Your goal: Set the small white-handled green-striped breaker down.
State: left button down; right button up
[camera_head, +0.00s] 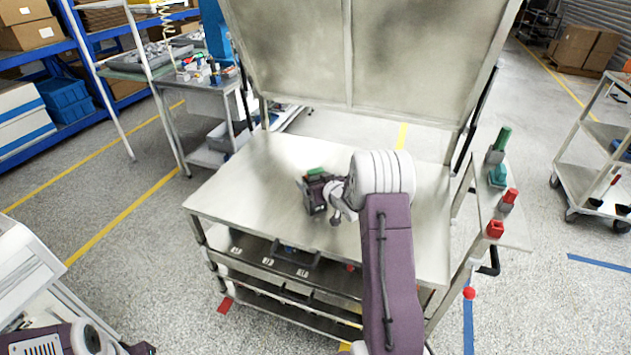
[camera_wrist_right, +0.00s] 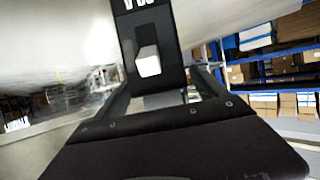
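My right gripper (camera_head: 318,192) is low over the left-middle of the steel bench top (camera_head: 262,165), its arm coming up from the bottom of the head view. It is shut on the breaker, whose green part (camera_head: 316,171) shows above the fingers. In the right wrist view the breaker (camera_wrist_right: 148,28) is a dark block with a white handle, upright between the fingers. I cannot tell whether it touches the bench. Part of my left arm is at the lower left, with a dark end (camera_head: 140,348) at the frame edge; its fingers cannot be made out.
A large raised panel (camera_head: 300,50) stands at the back of the bench. Slotted shelves (camera_head: 270,262) lie under its front edge. A side shelf (camera_head: 515,228) at the right carries green and red pieces. The bench top around the gripper is clear.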

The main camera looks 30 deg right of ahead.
jog(key=shift+r, duration=0.2)
jog(key=d+v, duration=0.1)
jog(key=v, duration=1.1)
jog(key=s+a+f+g, duration=0.4)
jog(key=s+a+g, duration=0.2)
jog(key=s+a, duration=0.4)
jog(key=s+a+f+g+y, duration=0.1)
jog(key=s+a+f+g, duration=0.3)
jog(key=s+a, duration=0.5)
jog(key=s+g, duration=0.2)
jog(key=shift+s+a+f+n, duration=0.3)
jog(key=shift+a+f, duration=0.05)
jog(key=shift+f, duration=0.05)
notch_tip(320, 180, up, 5)
jog(key=p, duration=0.6)
jog(key=shift+r, duration=0.15)
